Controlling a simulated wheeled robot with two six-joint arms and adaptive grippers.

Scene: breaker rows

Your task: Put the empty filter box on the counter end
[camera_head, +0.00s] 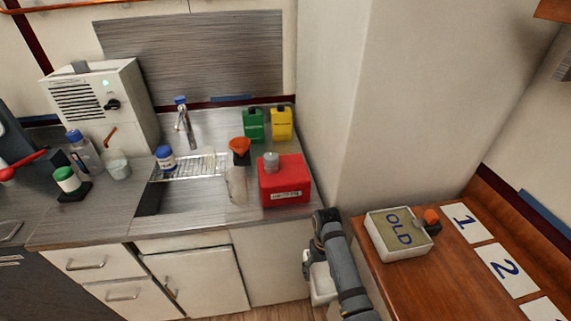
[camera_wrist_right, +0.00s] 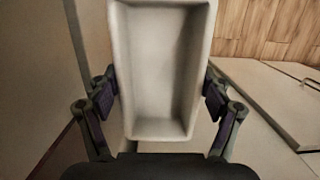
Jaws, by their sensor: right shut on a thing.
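An empty, open white box (camera_wrist_right: 160,70), which looks like the filter box, is between the fingers of my right gripper (camera_wrist_right: 160,93). The fingers press on its two long sides, and its bare inside shows. In the head view the white box (camera_head: 322,287) hangs below and in front of the counter's right end (camera_head: 300,217), partly hidden by my right arm. My right gripper (camera_head: 313,262) is beside the wooden bench there. The grey counter (camera_head: 100,224) has its right end near a red canister (camera_head: 286,185). My left gripper is not in view.
A tray marked OLD (camera_head: 395,250) and an orange-topped item (camera_head: 432,219) stand on the wooden bench (camera_head: 420,295), near numbered cards (camera_head: 505,268). Green (camera_head: 253,127) and yellow (camera_head: 281,125) bottles stand behind the canister. A beige pillar (camera_head: 370,100) rises behind the bench.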

